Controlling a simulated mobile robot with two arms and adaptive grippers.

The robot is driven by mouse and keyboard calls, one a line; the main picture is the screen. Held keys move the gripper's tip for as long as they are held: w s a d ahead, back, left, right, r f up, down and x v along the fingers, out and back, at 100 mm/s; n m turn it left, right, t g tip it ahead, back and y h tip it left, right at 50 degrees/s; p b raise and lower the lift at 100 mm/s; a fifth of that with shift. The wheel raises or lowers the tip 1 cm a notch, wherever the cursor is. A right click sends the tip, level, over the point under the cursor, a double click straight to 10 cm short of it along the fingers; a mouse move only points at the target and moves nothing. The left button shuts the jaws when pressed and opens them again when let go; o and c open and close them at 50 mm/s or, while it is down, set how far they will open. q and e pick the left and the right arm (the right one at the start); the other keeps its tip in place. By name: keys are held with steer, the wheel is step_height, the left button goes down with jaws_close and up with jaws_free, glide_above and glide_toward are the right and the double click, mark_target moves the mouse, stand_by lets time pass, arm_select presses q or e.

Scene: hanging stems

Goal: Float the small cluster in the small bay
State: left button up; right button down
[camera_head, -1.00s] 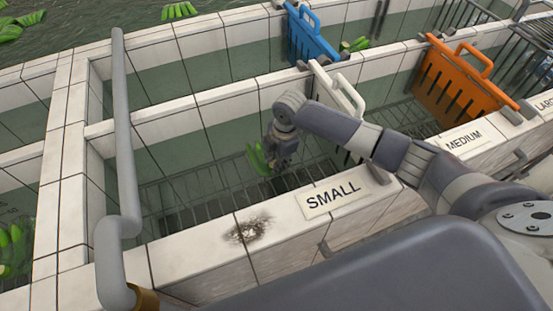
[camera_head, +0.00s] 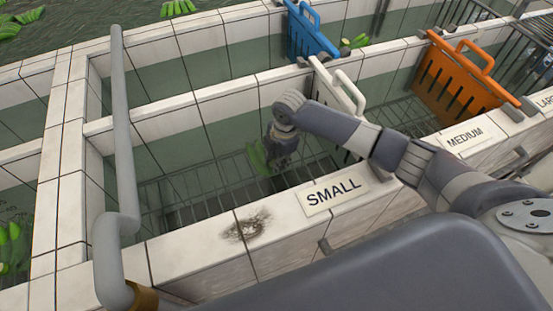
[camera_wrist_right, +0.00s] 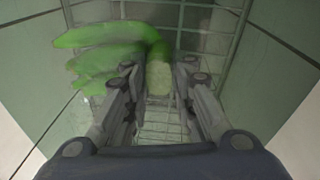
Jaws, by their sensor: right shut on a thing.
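The small cluster (camera_head: 258,158) is a bunch of green bananas. My right gripper (camera_head: 272,158) is shut on it and holds it down inside the bay labelled SMALL. In the right wrist view the cluster (camera_wrist_right: 105,60) spreads to the left, and its pale stem sits between the fingers of my right gripper (camera_wrist_right: 158,82). A wire rack (camera_wrist_right: 162,125) lies beneath it. I cannot tell whether the cluster touches water. The SMALL sign (camera_head: 334,195) is on the bay's near tiled wall. My left gripper is not in view.
A white slotted gate (camera_head: 340,92) stands at the bay's right, with an orange gate (camera_head: 462,85) beyond by the MEDIUM sign (camera_head: 471,138). A blue gate (camera_head: 308,35) stands behind. A grey pipe (camera_head: 122,130) runs along the left. Other green bunches (camera_head: 12,245) float at far left.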

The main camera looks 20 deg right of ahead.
steer(key=shift+f, duration=0.4)
steer(key=c, duration=1.3)
jaws_free()
steer(key=r+p, duration=0.5)
steer(key=r, duration=0.4)
steer(key=d+r+p, duration=0.1)
steer(key=r+p, duration=0.4)
steer(key=r, duration=0.5)
steer(key=s+r+p, duration=0.1)
steer(key=r+p, duration=0.4)
steer(key=r, duration=0.5)
steer(key=shift+d+r+p, duration=0.15)
steer(key=shift+r+p, duration=0.05)
steer(key=shift+p, duration=0.2)
